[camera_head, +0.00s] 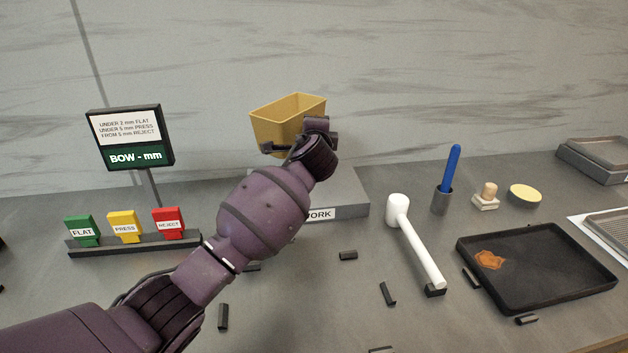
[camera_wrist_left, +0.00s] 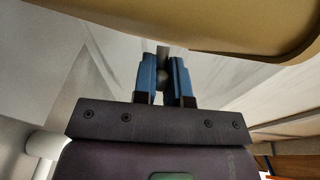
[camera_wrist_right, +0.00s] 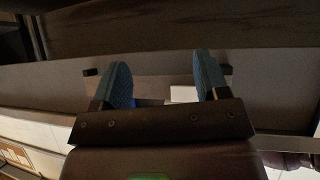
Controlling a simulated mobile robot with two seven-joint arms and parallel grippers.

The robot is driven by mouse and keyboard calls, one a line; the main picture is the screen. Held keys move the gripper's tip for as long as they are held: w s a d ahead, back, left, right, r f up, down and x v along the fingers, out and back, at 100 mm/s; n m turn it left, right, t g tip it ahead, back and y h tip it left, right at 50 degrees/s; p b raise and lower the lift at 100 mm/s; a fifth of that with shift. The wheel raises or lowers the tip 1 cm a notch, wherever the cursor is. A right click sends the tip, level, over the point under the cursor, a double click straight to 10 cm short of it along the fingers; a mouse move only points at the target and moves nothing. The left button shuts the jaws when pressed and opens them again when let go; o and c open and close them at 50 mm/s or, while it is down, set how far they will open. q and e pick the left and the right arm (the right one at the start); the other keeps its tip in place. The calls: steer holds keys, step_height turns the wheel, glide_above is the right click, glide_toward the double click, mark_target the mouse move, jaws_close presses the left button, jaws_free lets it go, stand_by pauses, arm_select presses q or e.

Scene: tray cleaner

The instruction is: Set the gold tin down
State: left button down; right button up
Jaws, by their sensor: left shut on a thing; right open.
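The gold tin (camera_head: 284,122), a rectangular open-topped loaf shape, is held up above the grey work block (camera_head: 345,190) in the head view. My left gripper (camera_head: 291,145) is at its near side, shut on it; the fingertips are partly hidden by my wrist. In the left wrist view the tin (camera_wrist_left: 230,25) fills the top edge and my left gripper (camera_wrist_left: 165,75) shows its blue fingers close together. My right gripper (camera_wrist_right: 165,80) is open, with nothing between its fingers, and shows only in its own wrist view.
A sign (camera_head: 128,138) and a rack (camera_head: 135,244) with green, yellow and red tags stand at left. A white mallet (camera_head: 413,237), a blue-handled tool (camera_head: 450,170), a stamp (camera_head: 487,195), a yellow disc (camera_head: 525,195) and a black tray (camera_head: 560,270) with an orange stain are at right. Small black bars lie around.

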arm_select(q)
step_height(320, 180, down, 12)
steer(key=b, duration=0.3)
steer(key=shift+f, duration=0.45)
steer(key=shift+r, duration=0.15)
steer(key=shift+f, duration=0.2)
steer(key=c, duration=1.2)
jaws_free()
steer(key=shift+o, duration=0.2)
arm_select(e)
steer(key=shift+w+a+f, duration=0.15)
steer(key=shift+f, duration=0.45)
steer(key=shift+w+a+f, duration=0.1)
steer(key=shift+f, duration=0.45)
